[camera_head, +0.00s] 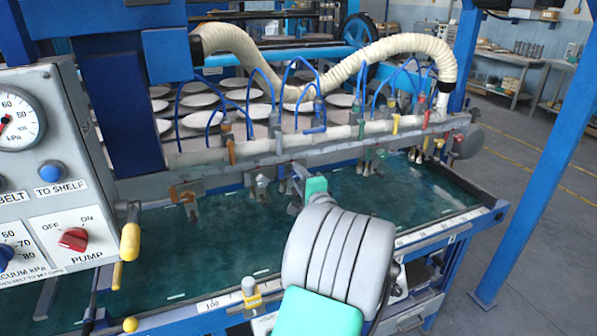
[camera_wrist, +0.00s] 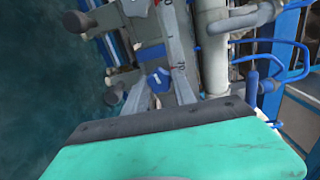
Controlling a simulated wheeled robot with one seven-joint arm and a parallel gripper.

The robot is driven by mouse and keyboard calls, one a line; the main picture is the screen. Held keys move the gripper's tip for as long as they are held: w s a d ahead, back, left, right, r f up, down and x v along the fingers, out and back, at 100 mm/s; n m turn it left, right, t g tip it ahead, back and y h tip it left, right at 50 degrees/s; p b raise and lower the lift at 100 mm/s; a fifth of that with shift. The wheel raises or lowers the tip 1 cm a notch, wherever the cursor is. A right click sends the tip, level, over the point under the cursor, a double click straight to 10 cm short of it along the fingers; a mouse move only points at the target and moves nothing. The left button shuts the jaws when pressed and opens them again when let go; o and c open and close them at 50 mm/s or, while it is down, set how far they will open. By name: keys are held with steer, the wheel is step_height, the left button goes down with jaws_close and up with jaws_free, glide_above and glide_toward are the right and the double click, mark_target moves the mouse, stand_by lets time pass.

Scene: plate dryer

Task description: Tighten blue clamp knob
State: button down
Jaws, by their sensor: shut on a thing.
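The blue clamp knob (camera_wrist: 154,80) shows in the wrist view on a grey metal clamp beside the ruled bar (camera_wrist: 183,48). My gripper (camera_wrist: 160,84) has one finger on each side of the knob and is shut on it. In the head view my gripper (camera_head: 296,180) reaches to the long rail above the green belt.
The rail (camera_head: 350,142) carries several suction fittings with blue tubes (camera_head: 257,85) above. A white ribbed hose (camera_head: 340,75) arches behind. The green belt (camera_head: 240,235) is clear. A control panel (camera_head: 60,180) with a gauge and red pump switch stands at left.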

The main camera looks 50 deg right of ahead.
steer(key=shift+m+p, duration=0.7)
steer(key=shift+m, duration=0.5)
steer(key=c, duration=1)
jaws_free()
steer(key=shift+c, duration=0.2)
steer(key=b+v, duration=0.1)
steer(key=v, duration=0.6)
steer(key=shift+s+a, duration=0.2)
steer(key=shift+s, duration=0.15)
